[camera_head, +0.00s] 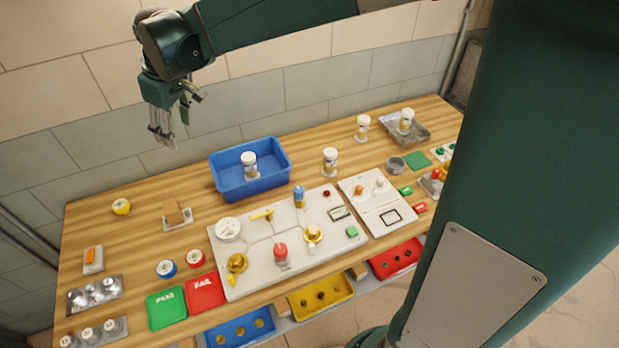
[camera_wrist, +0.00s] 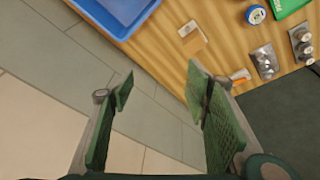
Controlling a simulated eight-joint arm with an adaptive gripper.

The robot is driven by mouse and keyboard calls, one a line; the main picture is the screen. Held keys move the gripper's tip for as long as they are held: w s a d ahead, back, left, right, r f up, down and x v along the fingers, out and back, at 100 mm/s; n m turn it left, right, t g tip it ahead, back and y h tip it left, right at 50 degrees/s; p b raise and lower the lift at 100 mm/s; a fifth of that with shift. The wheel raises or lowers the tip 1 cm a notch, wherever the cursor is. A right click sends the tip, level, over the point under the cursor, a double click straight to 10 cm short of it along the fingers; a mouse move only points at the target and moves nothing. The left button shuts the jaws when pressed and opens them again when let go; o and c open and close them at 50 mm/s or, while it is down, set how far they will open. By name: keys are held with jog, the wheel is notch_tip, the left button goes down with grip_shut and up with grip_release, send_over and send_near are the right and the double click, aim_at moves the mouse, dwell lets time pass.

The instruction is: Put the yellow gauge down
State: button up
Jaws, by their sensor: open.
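The yellow gauge (camera_head: 121,206) rests on the wooden table near its back left edge, its pale round face up. I cannot make it out in the wrist view. My gripper (camera_head: 166,130) is raised well above the table, in front of the wall, up and to the right of the gauge in the head view. In the wrist view my gripper (camera_wrist: 162,88) has its two green pads wide apart with nothing between them. The gripper is not touching the gauge.
A cardboard-coloured block (camera_head: 177,214) sits on a pale plate right of the gauge. A blue bin (camera_head: 232,180) holds a white-capped jar. Blue (camera_head: 166,269) and red (camera_head: 195,259) gauges sit behind the green PASS (camera_head: 165,309) and red FAIL (camera_head: 204,293) pads. Bare wood surrounds the yellow gauge.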

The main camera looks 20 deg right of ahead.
jog(key=s+d+r+m+t, duration=0.1)
jog(key=s+d+r+m, duration=0.1)
jog(key=s+d, duration=0.6)
jog(key=s+d+r+m+t, duration=0.1)
jog(key=s+d+r+m, duration=0.15)
jog(key=s+d, duration=0.5)
jog(key=s+d+f+m+t, duration=0.1)
jog(key=s+d+f+m, duration=0.1)
jog(key=s+d, duration=0.3)
jog(key=s+d+f+m+t+h, duration=0.1)
jog(key=s+d+f, duration=0.3)
jog(key=s, duration=0.6)
jog(key=shift+d+f+m+h, duration=0.3)
jog(key=shift+d+m, duration=0.2)
jog(key=shift+m, duration=0.35)
